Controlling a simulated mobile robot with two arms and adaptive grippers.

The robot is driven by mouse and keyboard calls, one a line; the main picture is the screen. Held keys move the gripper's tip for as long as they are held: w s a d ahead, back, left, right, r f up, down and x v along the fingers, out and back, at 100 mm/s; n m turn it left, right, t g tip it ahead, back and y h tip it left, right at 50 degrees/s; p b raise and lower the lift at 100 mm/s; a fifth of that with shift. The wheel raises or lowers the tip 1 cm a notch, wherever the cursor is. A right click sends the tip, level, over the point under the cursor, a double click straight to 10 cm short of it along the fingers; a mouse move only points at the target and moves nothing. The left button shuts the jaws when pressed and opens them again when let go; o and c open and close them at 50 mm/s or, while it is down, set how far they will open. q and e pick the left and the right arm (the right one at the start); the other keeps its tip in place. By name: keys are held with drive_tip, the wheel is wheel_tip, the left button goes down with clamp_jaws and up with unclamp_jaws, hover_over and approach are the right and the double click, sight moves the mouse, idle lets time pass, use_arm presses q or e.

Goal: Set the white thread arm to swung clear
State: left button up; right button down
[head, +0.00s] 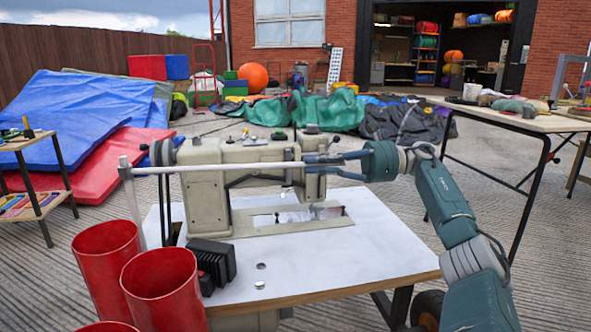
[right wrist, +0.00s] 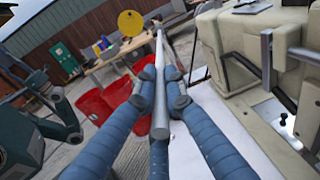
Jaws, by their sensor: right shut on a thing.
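The white thread arm (head: 220,167) is a long thin bar in front of the beige sewing machine (head: 262,152). It runs level across the machine from an upright post (head: 132,205) at the left of the table. My right gripper (head: 312,164) is at the bar's right end, with its blue fingers closed around it. My left gripper is not in the head view.
Red bins (head: 160,285) stand at the table's front left, beside a black ribbed box (head: 214,259). The white tabletop (head: 330,250) is mostly clear at the right. A second table (head: 500,118) stands behind my right arm, and a small shelf (head: 30,142) at the far left.

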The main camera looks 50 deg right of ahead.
sight(347, 163)
drive_tip(key=shift+f, duration=0.1)
drive_tip(key=c, duration=1.8)
unclamp_jaws()
drive_tip(key=shift+d, duration=0.1)
drive_tip(key=v, duration=0.6)
drive_tip(key=shift+s+d, duration=0.1)
drive_tip(key=shift+d, duration=0.1)
drive_tip(key=shift+s+d, duration=0.25)
drive_tip(key=shift+s, duration=0.05)
drive_tip(key=shift+s+d, duration=0.1)
drive_tip(key=shift+s, duration=0.05)
